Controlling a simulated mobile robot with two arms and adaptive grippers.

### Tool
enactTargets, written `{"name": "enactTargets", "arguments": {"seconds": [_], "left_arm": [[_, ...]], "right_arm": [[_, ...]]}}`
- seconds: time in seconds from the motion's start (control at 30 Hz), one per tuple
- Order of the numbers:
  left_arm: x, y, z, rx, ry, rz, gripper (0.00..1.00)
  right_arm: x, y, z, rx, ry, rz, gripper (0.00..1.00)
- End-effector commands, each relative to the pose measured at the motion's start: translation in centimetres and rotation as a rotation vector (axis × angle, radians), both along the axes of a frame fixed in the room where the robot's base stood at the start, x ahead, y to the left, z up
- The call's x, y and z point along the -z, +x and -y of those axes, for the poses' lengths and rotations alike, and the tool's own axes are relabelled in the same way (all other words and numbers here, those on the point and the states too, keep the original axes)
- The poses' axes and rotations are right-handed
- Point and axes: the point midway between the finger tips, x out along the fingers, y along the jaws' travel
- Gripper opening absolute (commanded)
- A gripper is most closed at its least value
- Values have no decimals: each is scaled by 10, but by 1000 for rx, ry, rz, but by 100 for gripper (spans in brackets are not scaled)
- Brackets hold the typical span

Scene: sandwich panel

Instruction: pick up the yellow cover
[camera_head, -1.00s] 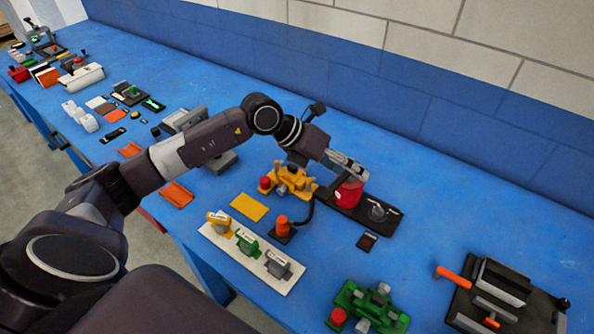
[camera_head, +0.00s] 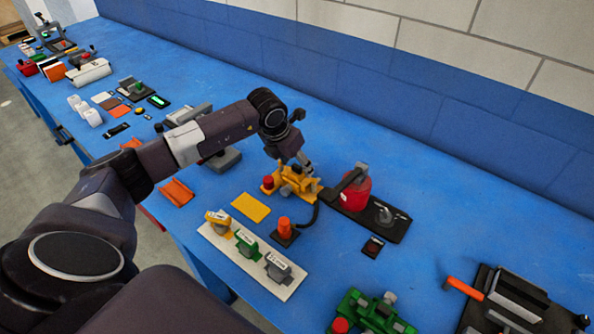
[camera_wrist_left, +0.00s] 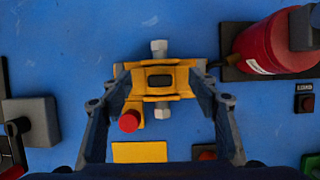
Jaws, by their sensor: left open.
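A yellow fixture (camera_head: 296,183) with grey knobs and a red button stands on the blue table. In the left wrist view its yellow top piece (camera_wrist_left: 160,92), with a dark slot, lies between the fingers. A flat yellow plate (camera_head: 250,207) lies on the table just in front of it, also in the left wrist view (camera_wrist_left: 139,152). I cannot tell which of these is called the cover. My left gripper (camera_wrist_left: 163,78) is open, pointing down over the fixture, one finger on each side. Whether the fingers touch it is unclear. In the head view my wrist partly hides the gripper. My right gripper is out of view.
A red cylinder (camera_head: 356,192) on a black base (camera_head: 389,222) stands close right of the fixture. An orange button (camera_head: 284,226) with a dark cable is in front. A white strip (camera_head: 227,247) bears several coloured blocks. A green fixture (camera_head: 369,315) is nearer.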

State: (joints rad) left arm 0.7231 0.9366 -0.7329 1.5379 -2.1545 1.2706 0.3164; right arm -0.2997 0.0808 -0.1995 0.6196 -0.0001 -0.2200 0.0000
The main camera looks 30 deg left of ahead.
Motion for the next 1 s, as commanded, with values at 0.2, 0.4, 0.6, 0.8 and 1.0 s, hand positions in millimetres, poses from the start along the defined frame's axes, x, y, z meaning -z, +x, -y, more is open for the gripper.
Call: {"name": "enactTargets", "arguments": {"seconds": [0.2, 0.4, 0.6, 0.8, 1.0], "left_arm": [[15, 6, 0, 0, 0, 0, 55], [15, 6, 0, 1, 0, 1, 54], [15, 6, 0, 1, 0, 1, 32], [14, 6, 0, 1, 0, 1, 10], [14, 6, 0, 1, 0, 3, 7]], "right_arm": [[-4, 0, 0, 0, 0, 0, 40], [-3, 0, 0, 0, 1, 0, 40], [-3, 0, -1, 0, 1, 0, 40], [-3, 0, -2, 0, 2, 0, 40], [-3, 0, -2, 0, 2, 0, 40]]}}
